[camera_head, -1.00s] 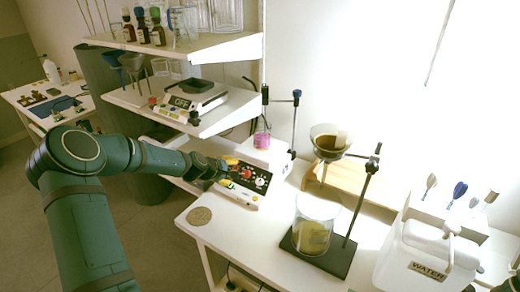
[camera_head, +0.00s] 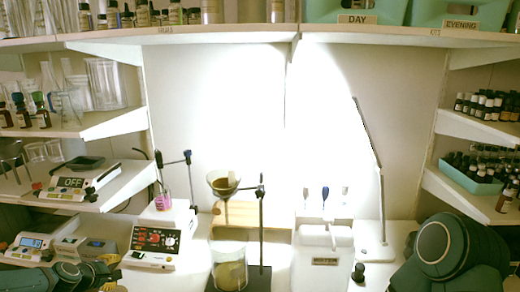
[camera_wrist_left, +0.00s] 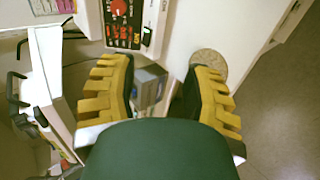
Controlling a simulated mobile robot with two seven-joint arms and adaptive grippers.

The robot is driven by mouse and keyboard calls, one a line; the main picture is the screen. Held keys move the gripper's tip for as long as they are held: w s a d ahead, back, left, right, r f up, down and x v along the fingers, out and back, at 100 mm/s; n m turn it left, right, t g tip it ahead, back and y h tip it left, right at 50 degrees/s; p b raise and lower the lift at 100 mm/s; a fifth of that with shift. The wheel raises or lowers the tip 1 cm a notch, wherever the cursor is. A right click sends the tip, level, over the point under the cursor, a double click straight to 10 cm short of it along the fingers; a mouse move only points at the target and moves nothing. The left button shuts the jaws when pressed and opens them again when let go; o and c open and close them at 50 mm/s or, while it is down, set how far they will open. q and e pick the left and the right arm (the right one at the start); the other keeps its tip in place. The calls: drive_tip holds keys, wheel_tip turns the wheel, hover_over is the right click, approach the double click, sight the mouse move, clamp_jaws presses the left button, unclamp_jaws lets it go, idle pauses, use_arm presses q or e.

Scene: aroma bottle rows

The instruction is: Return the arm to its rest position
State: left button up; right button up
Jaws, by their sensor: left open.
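My left arm shows at the bottom left of the head view, and its dark left gripper (camera_head: 108,280) with yellow pads is partly cut off by the lower edge. In the left wrist view my left gripper (camera_wrist_left: 160,75) has its two yellow-ribbed fingers spread wide, with nothing held between them. Below it are the white bench (camera_wrist_left: 185,28) and a round cork-coloured pad (camera_wrist_left: 208,64) by the right finger. My right arm (camera_head: 450,250) is at the lower right of the head view; its gripper is not in view.
A control-panel device (camera_head: 155,242) stands close to my left gripper, with a pink vessel (camera_head: 163,201) above it. A stand with a funnel (camera_head: 223,184) over a beaker (camera_head: 229,267) is to the right.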

use_arm(q)
drive_tip(key=s+d+f+m+g+h, duration=0.1)
drive_tip(key=s+d+f+m, duration=0.25)
drive_tip(key=d, duration=0.45)
drive_tip(key=s+d+f+m+g+h, duration=0.15)
drive_tip(key=d+f, duration=0.25)
drive_tip(key=d, duration=0.4)
drive_tip(key=s+d+f+m+g+h, duration=0.1)
drive_tip(key=s+d+f+m+g, duration=0.2)
drive_tip(key=d, duration=0.5)
drive_tip(key=s+d+f+m+g, duration=0.1)
drive_tip(key=s+d+m, duration=0.1)
drive_tip(key=s, duration=0.4)
drive_tip(key=s+d+f+m+g, duration=0.1)
drive_tip(key=s+d+f+m, duration=0.1)
drive_tip(key=s+d, duration=0.3)
drive_tip(key=s+d+f+m+g, duration=0.1)
drive_tip(key=s+d+f+m, duration=0.1)
drive_tip(key=s, duration=0.6)
drive_tip(key=shift+s+d+f+m, duration=0.2)
drive_tip(key=shift+s+d+m, duration=0.05)
drive_tip(key=shift+d+m, duration=0.5)
drive_tip(key=shift+w, duration=0.1)
drive_tip(key=shift+c, duration=0.4)
